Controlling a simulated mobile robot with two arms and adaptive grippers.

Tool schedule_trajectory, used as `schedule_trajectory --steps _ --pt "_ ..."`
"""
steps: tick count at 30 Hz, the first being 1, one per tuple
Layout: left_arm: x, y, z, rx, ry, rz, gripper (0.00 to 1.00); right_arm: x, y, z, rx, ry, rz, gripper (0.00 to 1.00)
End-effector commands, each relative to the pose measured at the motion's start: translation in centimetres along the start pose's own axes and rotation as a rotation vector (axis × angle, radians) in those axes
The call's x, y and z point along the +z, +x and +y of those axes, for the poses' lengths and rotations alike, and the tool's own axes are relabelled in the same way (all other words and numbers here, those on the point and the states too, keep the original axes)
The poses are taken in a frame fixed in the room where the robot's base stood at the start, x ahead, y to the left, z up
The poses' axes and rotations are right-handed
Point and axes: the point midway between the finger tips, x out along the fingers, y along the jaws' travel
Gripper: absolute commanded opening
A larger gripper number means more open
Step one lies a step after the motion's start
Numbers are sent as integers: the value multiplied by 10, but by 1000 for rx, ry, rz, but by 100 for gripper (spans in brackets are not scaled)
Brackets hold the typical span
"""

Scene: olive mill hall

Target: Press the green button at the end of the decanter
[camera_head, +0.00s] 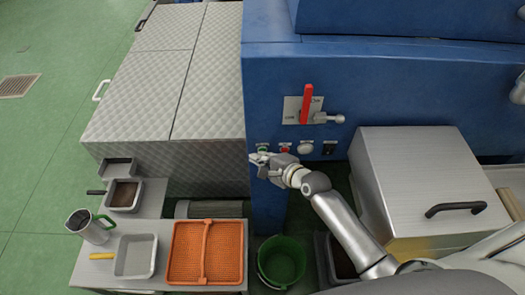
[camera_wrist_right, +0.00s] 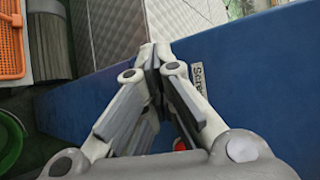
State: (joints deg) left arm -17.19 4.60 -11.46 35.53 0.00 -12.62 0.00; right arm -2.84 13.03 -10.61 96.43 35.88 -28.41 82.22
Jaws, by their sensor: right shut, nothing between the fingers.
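The blue decanter (camera_head: 400,85) fills the upper right of the head view; its blue face also shows in the wrist view (camera_wrist_right: 250,90). On its end face is a row of controls. The green button (camera_head: 262,148) is at the row's left end, small and partly covered by my gripper. The red button (camera_head: 285,148) is just right of it. My right gripper (camera_head: 257,158) is shut and empty, at the green button's lower edge; I cannot tell whether it touches. In the wrist view the shut fingers (camera_wrist_right: 157,58) hide the green button. My left gripper is not in view.
A steel box (camera_head: 420,165) with a black handle stands right of my arm. A green bucket (camera_head: 282,262) and an orange crate (camera_head: 243,255) are below.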

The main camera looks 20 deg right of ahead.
Motion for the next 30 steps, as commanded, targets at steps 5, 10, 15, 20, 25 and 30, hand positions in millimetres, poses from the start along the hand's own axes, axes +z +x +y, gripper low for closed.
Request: schedule_trajectory --steps 5,10,15,20,25,30 --pt "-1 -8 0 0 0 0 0 4 -6 2 1 1 0 0" --pt "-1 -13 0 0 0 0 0 8 -11 6 -1 1 0 0" --pt "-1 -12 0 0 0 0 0 8 -11 8 -1 0 0 0" --pt "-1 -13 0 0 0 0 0 8 -12 8 0 1 0 0" --pt "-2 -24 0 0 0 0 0 16 -22 14 3 3 0 0" --pt "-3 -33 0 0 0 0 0 25 -34 23 2 3 0 0"
